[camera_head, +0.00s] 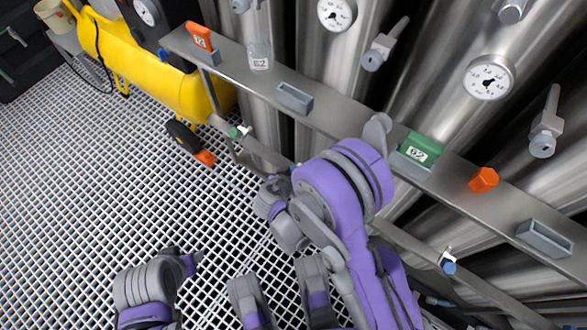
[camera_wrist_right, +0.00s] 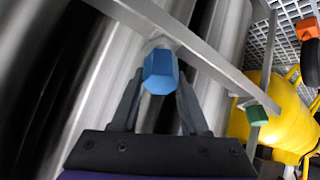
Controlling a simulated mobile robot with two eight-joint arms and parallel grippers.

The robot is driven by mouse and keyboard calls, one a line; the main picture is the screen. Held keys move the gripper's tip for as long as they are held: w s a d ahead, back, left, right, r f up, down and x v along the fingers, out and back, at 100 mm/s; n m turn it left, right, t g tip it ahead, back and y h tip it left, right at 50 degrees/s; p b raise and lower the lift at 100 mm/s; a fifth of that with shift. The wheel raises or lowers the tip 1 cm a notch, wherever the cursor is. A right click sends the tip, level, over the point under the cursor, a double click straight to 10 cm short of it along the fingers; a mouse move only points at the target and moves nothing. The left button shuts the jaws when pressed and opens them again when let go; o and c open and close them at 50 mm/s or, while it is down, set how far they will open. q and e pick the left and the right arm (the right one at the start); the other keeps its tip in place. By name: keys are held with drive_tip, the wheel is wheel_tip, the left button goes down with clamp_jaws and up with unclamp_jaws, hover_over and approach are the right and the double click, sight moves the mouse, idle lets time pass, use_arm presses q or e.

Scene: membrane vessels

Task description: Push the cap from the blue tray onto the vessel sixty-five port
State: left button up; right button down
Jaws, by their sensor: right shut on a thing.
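A blue six-sided cap (camera_wrist_right: 160,76) sits between the fingers of my right gripper (camera_wrist_right: 161,88) in the right wrist view. The gripper is shut on it. The cap is in front of a metal rail; a pale bit shows behind it, but I cannot tell whether it touches a port. In the head view my purple right arm hides this gripper's fingertips and the cap. A blue-grey tray (camera_head: 295,97) on the shelf looks empty. I cannot read a sixty-five label. My left arm is at the lower left; its gripper (camera_head: 195,258) is only partly visible, its opening unclear.
Steel vessels with gauges (camera_head: 488,78) stand behind the shelf (camera_head: 350,122). A green tray (camera_head: 417,150), an orange cap (camera_head: 483,180) and another blue-grey tray (camera_head: 545,238) are on it. Below, ports carry a green cap (camera_head: 233,132) and a blue cap (camera_head: 448,267). A yellow compressor (camera_head: 135,55) stands left.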

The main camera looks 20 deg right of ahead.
drive_tip(key=shift+w+d+f, duration=0.2)
drive_tip(key=shift+d+f, duration=0.1)
drive_tip(key=shift+f, duration=0.35)
drive_tip(key=shift+c, duration=1.7)
unclamp_jaws()
drive_tip(key=p+v, duration=0.2)
drive_tip(key=v, duration=0.8)
drive_tip(key=shift+s+a+r, duration=0.2)
drive_tip(key=shift+s+r, duration=0.05)
